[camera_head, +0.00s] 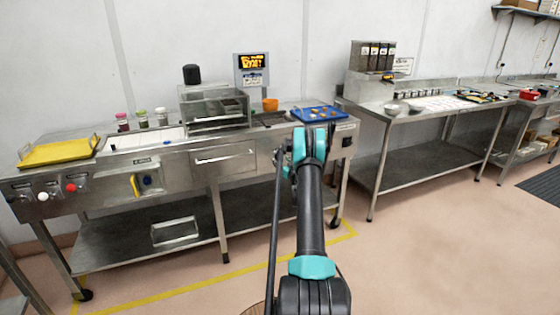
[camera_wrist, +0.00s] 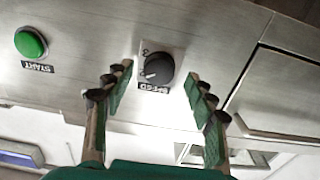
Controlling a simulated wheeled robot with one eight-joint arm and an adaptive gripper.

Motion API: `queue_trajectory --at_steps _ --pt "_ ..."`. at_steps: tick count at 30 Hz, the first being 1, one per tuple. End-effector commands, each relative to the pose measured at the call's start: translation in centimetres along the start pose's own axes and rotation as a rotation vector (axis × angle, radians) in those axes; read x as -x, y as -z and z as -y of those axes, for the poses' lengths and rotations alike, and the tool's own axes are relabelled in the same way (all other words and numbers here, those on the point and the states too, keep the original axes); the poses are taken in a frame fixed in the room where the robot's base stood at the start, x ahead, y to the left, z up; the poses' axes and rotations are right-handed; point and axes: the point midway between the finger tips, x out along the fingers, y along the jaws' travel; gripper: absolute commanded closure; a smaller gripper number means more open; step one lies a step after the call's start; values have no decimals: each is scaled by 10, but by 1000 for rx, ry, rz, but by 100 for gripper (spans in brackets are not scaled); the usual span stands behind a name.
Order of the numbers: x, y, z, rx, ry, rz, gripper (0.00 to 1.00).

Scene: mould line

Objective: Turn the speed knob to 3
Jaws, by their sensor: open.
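The speed knob (camera_wrist: 158,69) is a round black knob on the brushed-steel front panel. Its pale plate shows small marks, and a label reading SPEED is upside down in the wrist view. My gripper (camera_wrist: 160,78) is open, with one finger on each side of the knob and clear gaps between. I cannot tell how far the fingertips are from the panel. In the head view my arm ends at the right part of the steel machine (camera_head: 225,160), and my arm hides the knob there.
A green START button (camera_wrist: 30,43) sits left of the knob in the wrist view. A drawer front (camera_wrist: 275,90) is at the right. In the head view, a blue tray (camera_head: 318,113) with small pieces lies on top near my arm. A yellow tray (camera_head: 58,153) is far left.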

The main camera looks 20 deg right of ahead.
Motion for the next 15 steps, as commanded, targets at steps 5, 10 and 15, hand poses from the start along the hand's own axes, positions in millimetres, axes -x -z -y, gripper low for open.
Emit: queue_trajectory --at_steps 5,10,15 --pt "-20 0 -1 0 0 0 44" --pt "-26 0 0 0 -1 0 44" --pt "-26 0 0 0 -1 0 44"
